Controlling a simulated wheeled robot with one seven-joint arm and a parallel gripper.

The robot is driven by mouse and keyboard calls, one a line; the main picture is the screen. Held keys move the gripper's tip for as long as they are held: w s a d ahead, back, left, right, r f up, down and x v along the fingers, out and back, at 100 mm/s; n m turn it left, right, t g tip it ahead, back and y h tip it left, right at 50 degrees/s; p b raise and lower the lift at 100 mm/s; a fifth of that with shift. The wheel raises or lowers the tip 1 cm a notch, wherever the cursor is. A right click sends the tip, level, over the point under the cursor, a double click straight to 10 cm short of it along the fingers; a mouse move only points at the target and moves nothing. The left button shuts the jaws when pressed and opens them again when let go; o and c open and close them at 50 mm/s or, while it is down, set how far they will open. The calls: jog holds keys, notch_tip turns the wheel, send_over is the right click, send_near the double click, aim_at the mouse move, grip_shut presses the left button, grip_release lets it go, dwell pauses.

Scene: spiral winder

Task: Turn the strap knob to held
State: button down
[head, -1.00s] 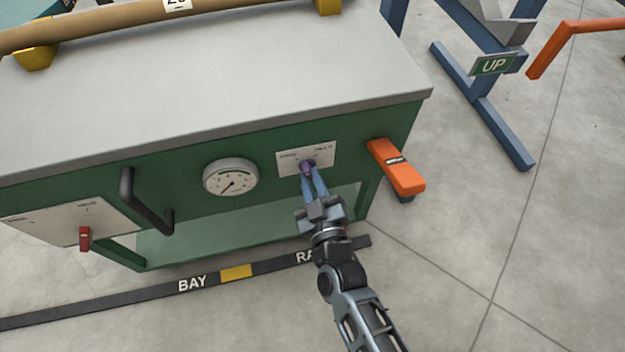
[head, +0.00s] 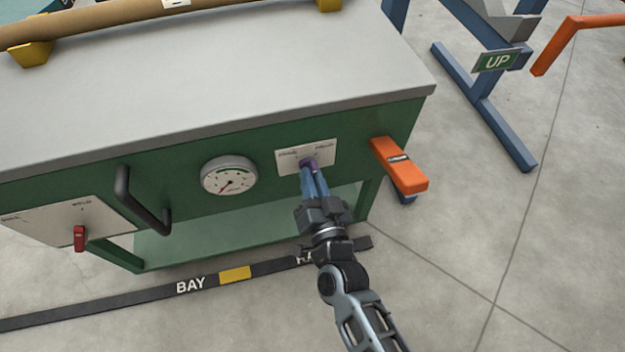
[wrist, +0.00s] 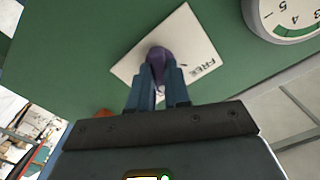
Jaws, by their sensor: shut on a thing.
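The purple knob (head: 312,164) stands on a white label plate (head: 325,154) on the green front of the bench. My gripper (head: 314,176) reaches it from below with blue fingers, shut on the knob. In the wrist view the purple knob (wrist: 157,55) shows between and beyond the fingertips of my gripper (wrist: 159,80). The plate (wrist: 183,32) reads FREE at its lower right there. The fingers cover part of the knob and plate, and the other marking cannot be read. I cannot tell exactly where the knob points.
A round gauge (head: 229,175) and a black handle (head: 143,203) sit left of the knob. An orange lever (head: 399,166) sticks out close on the right. A red switch (head: 79,238) is on another plate at far left. Open floor lies in front.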

jog(key=shift+m, duration=1.1)
jog(key=c, duration=1.1)
grip_release()
jog(key=shift+b+v, duration=0.5)
jog(key=shift+v, duration=3.4)
jog(key=shift+s, duration=0.1)
jog(key=s+d+r+n+g+h+p, duration=0.1)
jog(key=s+d+r+h+p, duration=0.15)
jog(key=s+d+r, duration=0.45)
jog(key=s+d+r+h+p, duration=0.1)
jog(key=s+d+r+p, duration=0.3)
jog(key=s, duration=0.6)
jog(key=s+d+r+n+p, duration=0.1)
jog(key=s+d+r, duration=0.2)
jog(key=s+r, duration=0.1)
jog(key=s+d+r+n+g+h+p, duration=0.1)
jog(key=s+d+r+p, duration=0.1)
jog(key=r, duration=0.5)
jog(key=s+d+r+n+p, duration=0.1)
jog(key=s+d+r+p, duration=0.1)
jog(key=s+d+r, duration=0.2)
jog(key=shift+s+d+r+n+g+h, duration=0.15)
jog(key=shift+s+r+n+g+h, duration=0.2)
jog(key=shift+s+r, duration=0.55)
